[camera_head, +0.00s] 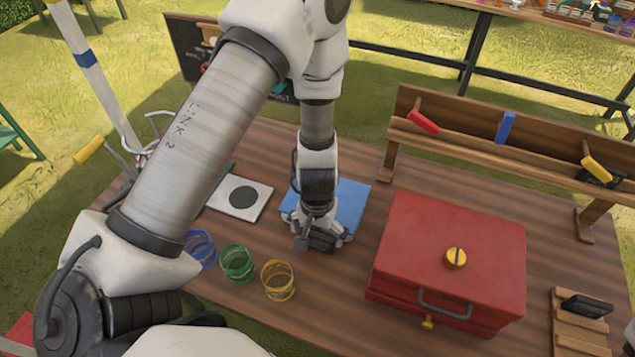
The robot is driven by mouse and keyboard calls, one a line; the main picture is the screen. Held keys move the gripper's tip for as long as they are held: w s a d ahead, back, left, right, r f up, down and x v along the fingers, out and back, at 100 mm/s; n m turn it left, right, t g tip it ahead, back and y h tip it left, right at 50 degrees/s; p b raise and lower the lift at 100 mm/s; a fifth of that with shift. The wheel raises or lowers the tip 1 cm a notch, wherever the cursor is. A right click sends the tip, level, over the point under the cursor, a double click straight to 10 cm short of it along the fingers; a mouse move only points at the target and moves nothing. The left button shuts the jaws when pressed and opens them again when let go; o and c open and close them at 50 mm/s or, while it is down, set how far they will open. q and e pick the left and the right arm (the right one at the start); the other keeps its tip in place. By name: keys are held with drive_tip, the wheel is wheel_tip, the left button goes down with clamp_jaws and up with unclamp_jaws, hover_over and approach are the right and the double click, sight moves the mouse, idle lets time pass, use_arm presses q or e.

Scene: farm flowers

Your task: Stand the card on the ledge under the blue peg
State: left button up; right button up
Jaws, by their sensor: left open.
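The wooden rack has a long ledge (478,147). A blue peg (505,127) stands out above it, between a red peg (423,122) and a yellow peg (596,168). No card shows on the ledge below the blue peg. A flat white card-like square with a black disc (243,197) lies on the table, left of a blue pad (350,204). I cannot tell whether this is the task's card. My left gripper (321,241) points down at the pad's front edge, open; its fingertips are partly hidden.
A red box (450,230) with a yellow knob stands right of my left gripper. Blue (200,248), green (237,263) and yellow (277,280) cups stand front left. A dark block (587,306) rests on a slatted wooden holder (577,330). A dark object (601,177) sits by the yellow peg.

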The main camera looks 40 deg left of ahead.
use_arm(q)
drive_tip(key=shift+f, duration=0.75)
drive_tip(key=shift+d+r, duration=0.1)
drive_tip(key=shift+r, duration=0.15)
drive_tip(key=shift+s, duration=0.1)
drive_tip(key=c, duration=1)
drive_tip(key=shift+r, duration=0.1)
